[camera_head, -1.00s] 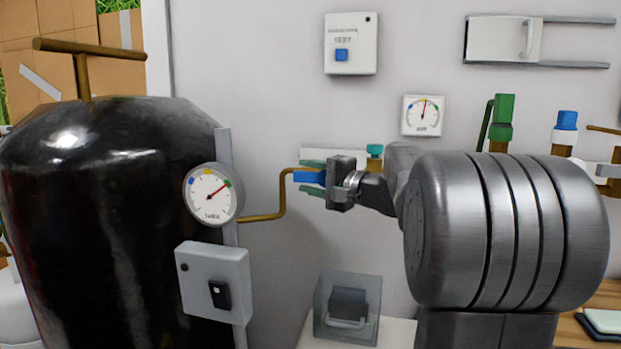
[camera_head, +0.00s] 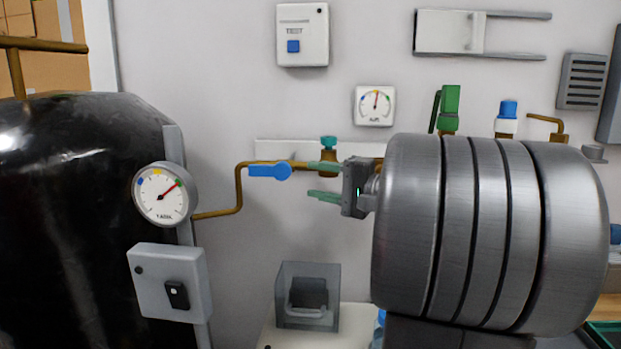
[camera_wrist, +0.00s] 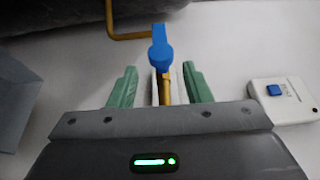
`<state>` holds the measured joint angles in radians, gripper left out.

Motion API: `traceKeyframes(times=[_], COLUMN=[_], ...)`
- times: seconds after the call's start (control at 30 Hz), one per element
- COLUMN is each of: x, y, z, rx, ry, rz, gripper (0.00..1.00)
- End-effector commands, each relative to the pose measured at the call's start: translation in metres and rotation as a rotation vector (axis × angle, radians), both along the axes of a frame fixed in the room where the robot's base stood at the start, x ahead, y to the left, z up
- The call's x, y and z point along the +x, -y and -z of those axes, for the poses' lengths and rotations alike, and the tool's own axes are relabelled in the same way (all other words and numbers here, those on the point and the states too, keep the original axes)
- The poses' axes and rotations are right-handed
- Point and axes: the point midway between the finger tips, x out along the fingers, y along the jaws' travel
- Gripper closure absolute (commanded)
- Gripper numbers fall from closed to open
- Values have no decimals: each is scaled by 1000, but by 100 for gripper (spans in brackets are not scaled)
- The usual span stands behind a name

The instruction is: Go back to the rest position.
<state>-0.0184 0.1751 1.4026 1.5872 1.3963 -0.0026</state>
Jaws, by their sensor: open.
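My gripper (camera_head: 324,181) is open, its two green fingers apart and pointing left in the head view. It also shows in the wrist view (camera_wrist: 160,86), with nothing between the fingertips that I can see being held. A blue valve handle (camera_head: 269,171) sits on a brass pipe (camera_head: 238,188), left of the fingertips. In the wrist view the blue handle (camera_wrist: 161,50) shows ahead of and between the fingers, apart from them. A teal knob (camera_head: 328,142) stands on the pipe just above the gripper. My arm hides the pipe's right part.
A black tank (camera_head: 70,220) with a gauge (camera_head: 165,194) and a grey switch box (camera_head: 170,283) stands at left. A test box (camera_head: 302,35) and a gauge (camera_head: 375,105) are on the wall. A clear-covered box (camera_head: 307,297) is below. Green (camera_head: 450,108) and blue (camera_head: 507,115) valves stand at right.

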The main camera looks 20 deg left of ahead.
Motion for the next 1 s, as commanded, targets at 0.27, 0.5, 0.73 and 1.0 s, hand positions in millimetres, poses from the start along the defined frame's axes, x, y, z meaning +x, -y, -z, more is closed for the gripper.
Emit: traceKeyframes(times=[0.27,0.5,0.73,1.0], x=[0,2,7,14], y=[0,-12,-48,-95], z=[0,1,1,0], rx=[0,0,-1,-2], ry=[0,0,0,1], rz=[0,-2,-4,-4], gripper=[55,55,55,55])
